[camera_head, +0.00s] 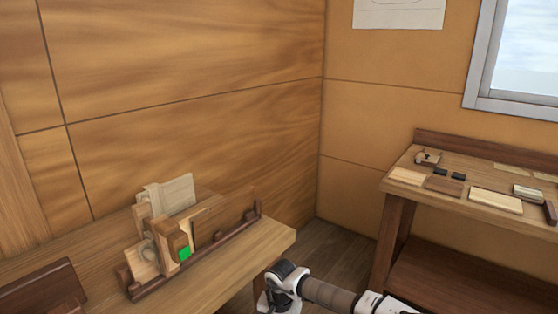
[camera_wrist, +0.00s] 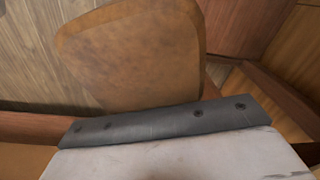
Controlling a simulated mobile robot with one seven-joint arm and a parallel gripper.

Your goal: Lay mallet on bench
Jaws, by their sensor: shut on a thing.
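In the wrist view a broad, mottled brown piece with rounded corners, seemingly the mallet (camera_wrist: 135,55), fills the upper middle, close to the camera. My gripper (camera_wrist: 165,122) shows as a dark grey edge with screws against it and is shut on this piece. The fingertips are hidden. In the head view my arm reaches in from the lower right, and its white end is at the bottom middle; the held piece cannot be made out there. A wooden bench (camera_head: 255,241) stands at the left, and another wooden bench (camera_head: 393,183) stands against the right wall.
The right bench bears several flat boards (camera_head: 495,200), two small dark blocks and a small tool (camera_head: 428,157). Floor shows between the benches.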

